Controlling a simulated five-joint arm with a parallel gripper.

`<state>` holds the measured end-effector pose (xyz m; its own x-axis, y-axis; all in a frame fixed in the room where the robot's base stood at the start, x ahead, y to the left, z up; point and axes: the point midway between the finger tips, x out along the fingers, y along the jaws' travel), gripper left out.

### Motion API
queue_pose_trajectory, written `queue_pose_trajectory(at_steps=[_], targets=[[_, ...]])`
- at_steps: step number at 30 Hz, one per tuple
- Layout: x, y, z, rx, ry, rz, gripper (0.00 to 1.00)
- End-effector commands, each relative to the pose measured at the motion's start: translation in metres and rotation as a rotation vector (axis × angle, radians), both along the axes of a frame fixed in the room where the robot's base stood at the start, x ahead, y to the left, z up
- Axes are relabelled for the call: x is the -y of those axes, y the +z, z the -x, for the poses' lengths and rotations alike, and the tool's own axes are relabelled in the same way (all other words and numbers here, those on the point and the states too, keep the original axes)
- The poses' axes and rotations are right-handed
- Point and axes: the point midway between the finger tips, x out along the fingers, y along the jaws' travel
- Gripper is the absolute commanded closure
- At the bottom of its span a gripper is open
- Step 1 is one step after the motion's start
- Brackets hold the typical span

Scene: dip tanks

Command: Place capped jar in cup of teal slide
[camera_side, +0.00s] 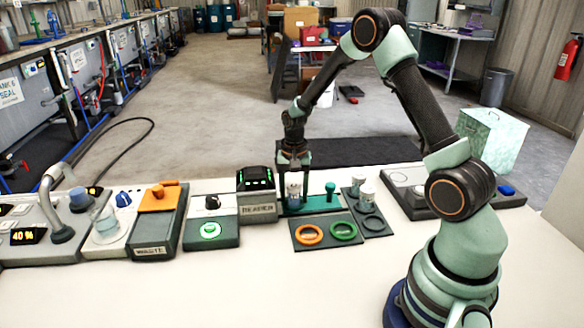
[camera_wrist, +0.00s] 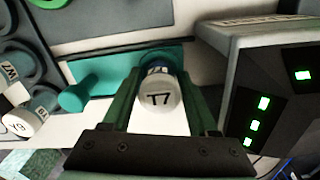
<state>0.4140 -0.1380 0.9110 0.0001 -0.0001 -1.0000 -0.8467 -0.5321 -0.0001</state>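The capped jar (camera_wrist: 160,97), white-lidded and marked T7, stands upright between the fingers of my gripper (camera_side: 293,178). In the side view the jar (camera_side: 293,188) is over the near-left part of the teal slide (camera_side: 322,203), and its base is too small to tell whether it is seated in the cup. In the wrist view the fingers (camera_wrist: 162,85) lie on both sides of the jar, and I cannot tell whether they press on it. The teal slide (camera_wrist: 115,64) shows behind the jar, with its teal knob (camera_wrist: 78,95) to the left.
The grey reader (camera_side: 257,200) with green lights stands close on the left of my gripper. A dark rack (camera_side: 369,222) with white-capped jars (camera_side: 367,191) is on the right. The table's front is clear.

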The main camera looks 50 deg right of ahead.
Motion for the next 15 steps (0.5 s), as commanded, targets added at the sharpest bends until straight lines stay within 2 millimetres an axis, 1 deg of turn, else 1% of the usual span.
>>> queue_pose_trajectory(at_steps=[11,15], targets=[[0.000,0.002,0.000,0.001,0.000,0.000,0.21],[0.000,0.013,-0.001,0.003,0.000,0.001,0.21]])
